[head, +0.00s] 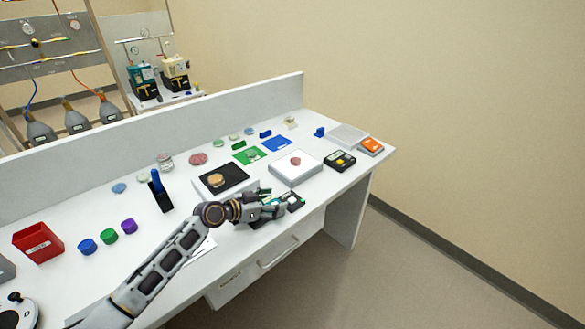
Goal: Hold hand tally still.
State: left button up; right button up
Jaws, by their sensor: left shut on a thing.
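My left gripper (276,208) reaches in from the left, low over the front edge of the white bench (340,190). It is shut on a small dark thing at its fingertips, which I take to be the hand tally (294,202). The fingers cover much of it, so its face and exact tilt cannot be made out. I cannot tell whether it touches the bench top. My right gripper is not in view.
Behind the gripper are a black pad (222,179) with a tan round piece and a white scale (294,168) with a reddish disc. A dark device (340,161) and an orange-topped device (370,147) stand right. A red bin (38,243) and coloured caps (108,236) stand left.

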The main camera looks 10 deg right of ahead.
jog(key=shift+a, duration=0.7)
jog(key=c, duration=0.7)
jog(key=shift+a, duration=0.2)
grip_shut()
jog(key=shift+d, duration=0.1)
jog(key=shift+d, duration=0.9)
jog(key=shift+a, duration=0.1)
